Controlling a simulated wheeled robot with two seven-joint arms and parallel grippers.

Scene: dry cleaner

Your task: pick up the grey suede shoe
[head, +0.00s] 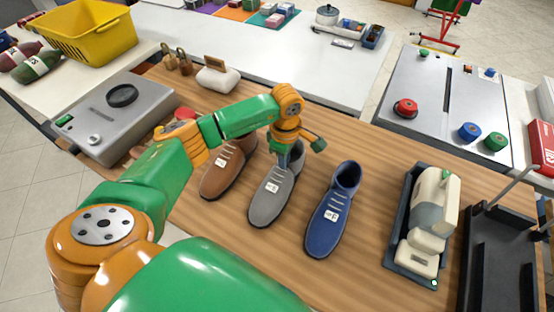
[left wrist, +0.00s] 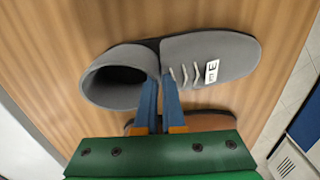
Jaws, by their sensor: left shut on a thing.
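The grey suede shoe (head: 270,200) stands on the wooden counter between a brown shoe and a blue shoe, its toe toward the front. A white tag lies on its laces. My left gripper (head: 290,160) reaches down to the shoe's upper near the ankle opening. In the left wrist view, the grey shoe (left wrist: 215,58) lies across the picture, and the blue fingers of my left gripper (left wrist: 160,88) are close together at its side by the opening, shut on it. I cannot tell whether the sole is clear of the counter. My right gripper is not in view.
The brown shoe (head: 228,168) stands close on the left, and the blue shoe (head: 333,212) on the right. A beige machine in a dark tray (head: 393,246) is farther right. A white brush-like block (head: 218,80) sits behind. Bare counter (head: 350,285) shows in front.

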